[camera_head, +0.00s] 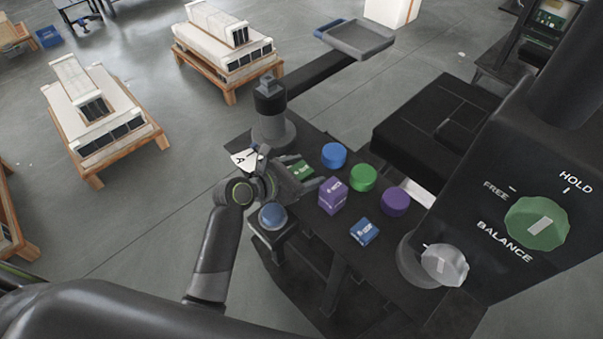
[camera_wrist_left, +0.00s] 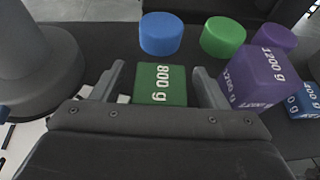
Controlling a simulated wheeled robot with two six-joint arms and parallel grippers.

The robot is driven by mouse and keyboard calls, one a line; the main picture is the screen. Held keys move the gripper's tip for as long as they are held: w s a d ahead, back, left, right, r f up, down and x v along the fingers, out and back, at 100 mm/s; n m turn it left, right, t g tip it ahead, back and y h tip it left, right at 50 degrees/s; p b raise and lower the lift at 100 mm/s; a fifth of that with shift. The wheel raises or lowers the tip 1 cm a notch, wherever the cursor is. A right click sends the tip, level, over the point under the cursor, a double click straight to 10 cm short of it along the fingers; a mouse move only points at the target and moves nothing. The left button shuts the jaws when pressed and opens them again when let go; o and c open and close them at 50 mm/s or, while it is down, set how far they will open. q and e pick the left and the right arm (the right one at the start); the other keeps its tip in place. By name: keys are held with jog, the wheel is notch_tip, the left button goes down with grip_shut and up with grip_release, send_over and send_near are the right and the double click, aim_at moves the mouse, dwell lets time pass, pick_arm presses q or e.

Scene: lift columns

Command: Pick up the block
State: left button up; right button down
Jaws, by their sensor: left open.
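A green block (camera_head: 302,170) marked "800 g" sits on the dark table, partly hidden by my left gripper (camera_head: 306,178) in the head view. In the left wrist view the green block (camera_wrist_left: 160,84) is between the two spread fingers, with a gap visible on each side. A purple block (camera_head: 332,196) marked "1200 g" stands just right of the gripper; it also shows in the left wrist view (camera_wrist_left: 258,78). A blue block (camera_head: 364,232) lies farther right and nearer. My left gripper is open. My right gripper is not in view.
Blue (camera_head: 334,155), green (camera_head: 363,178) and purple (camera_head: 395,201) cylinders stand behind the blocks. A grey column base (camera_head: 272,132) is at the table's left end. A black panel with a green knob (camera_head: 537,222) fills the right. A blue round button (camera_head: 272,216) is below the gripper.

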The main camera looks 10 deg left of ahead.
pick_arm(q)
jog(key=shift+w+d+f, duration=0.25)
jog(key=shift+w+d, duration=0.05)
jog(key=shift+w, duration=0.15)
grip_shut()
jog(key=shift+r, duration=0.1)
